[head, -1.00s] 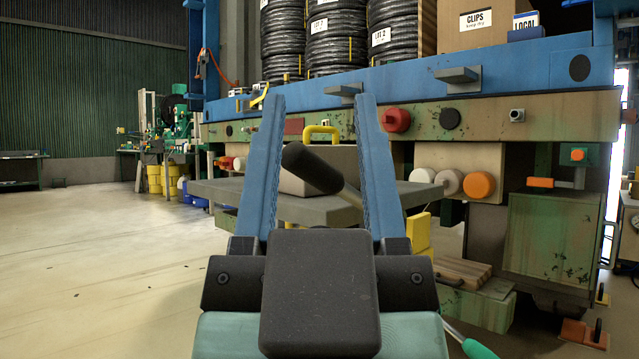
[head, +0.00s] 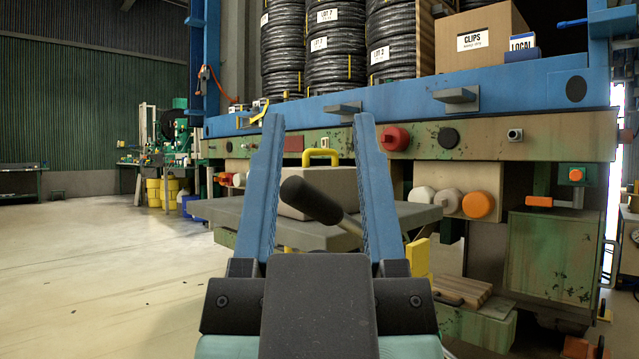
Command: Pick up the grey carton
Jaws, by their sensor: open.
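A pale grey box (head: 343,186), which looks like the grey carton, sits on a dark grey flat platform (head: 410,214). It shows between the two blue fingers of my gripper (head: 318,118) but lies beyond them. My gripper is open, its fingers pointing forward and apart, with nothing seen between them up close. A black rounded handle on a grey rod (head: 312,200) crosses in front of the box and hides part of it. A yellow handle (head: 320,155) shows at the box's top edge; I cannot tell whether it belongs to the box.
A blue rack beam (head: 410,100) runs above and behind the platform, with stacked black hose coils (head: 335,50) and a clips box (head: 480,40) on it. Red (head: 395,138) and orange (head: 478,205) knobs stick out at right. Open floor (head: 100,260) lies left.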

